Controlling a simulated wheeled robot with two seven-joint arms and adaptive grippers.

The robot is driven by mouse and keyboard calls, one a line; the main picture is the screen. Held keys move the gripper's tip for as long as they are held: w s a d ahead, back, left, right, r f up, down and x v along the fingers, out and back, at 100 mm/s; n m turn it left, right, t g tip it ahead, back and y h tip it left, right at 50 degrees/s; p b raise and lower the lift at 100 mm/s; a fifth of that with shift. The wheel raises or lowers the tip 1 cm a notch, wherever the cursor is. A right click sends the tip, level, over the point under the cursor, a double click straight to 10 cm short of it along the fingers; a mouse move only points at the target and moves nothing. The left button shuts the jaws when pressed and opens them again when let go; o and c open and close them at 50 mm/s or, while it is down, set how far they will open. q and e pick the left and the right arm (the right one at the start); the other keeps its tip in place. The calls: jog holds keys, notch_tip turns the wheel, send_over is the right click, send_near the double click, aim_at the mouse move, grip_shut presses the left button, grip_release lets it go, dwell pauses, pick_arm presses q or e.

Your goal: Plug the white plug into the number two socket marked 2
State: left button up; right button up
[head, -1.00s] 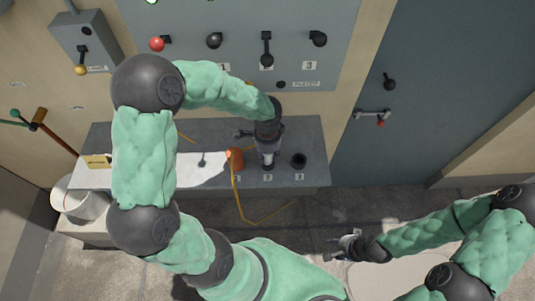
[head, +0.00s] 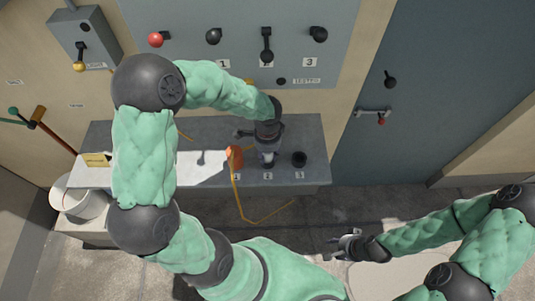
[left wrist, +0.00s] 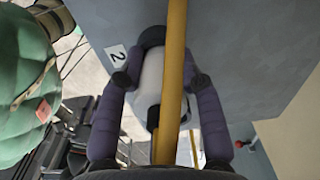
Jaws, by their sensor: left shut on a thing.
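The white plug (left wrist: 153,75) is between the fingers of my left gripper (left wrist: 160,82), which is shut on it. In the head view the gripper (head: 268,148) is over the number two socket position, and a little of the white plug (head: 268,158) shows below it. In the left wrist view the plug's far end meets the dark ring of the socket (left wrist: 151,37), beside the label 2 (left wrist: 117,56). How deep it sits cannot be told. A yellow cable crosses in front of the plug. My right gripper (head: 345,245) is open and empty, low at the right.
An orange plug (head: 235,155) stands at the number one position, left of my gripper. The number three socket (head: 299,159) is at the right of the grey bench (head: 315,145). A panel with knobs (head: 290,15) rises behind. A white bucket (head: 78,203) stands at the left.

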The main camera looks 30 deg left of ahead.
pick_arm(q)
jog(key=shift+s+d+f, duration=0.1)
jog(key=shift+s+f, duration=0.2)
jog(key=shift+f, duration=0.1)
jog(key=o, duration=1.3)
jog(key=shift+f, duration=0.1)
jog(key=shift+w, duration=0.15)
jog(key=shift+r, duration=3.9)
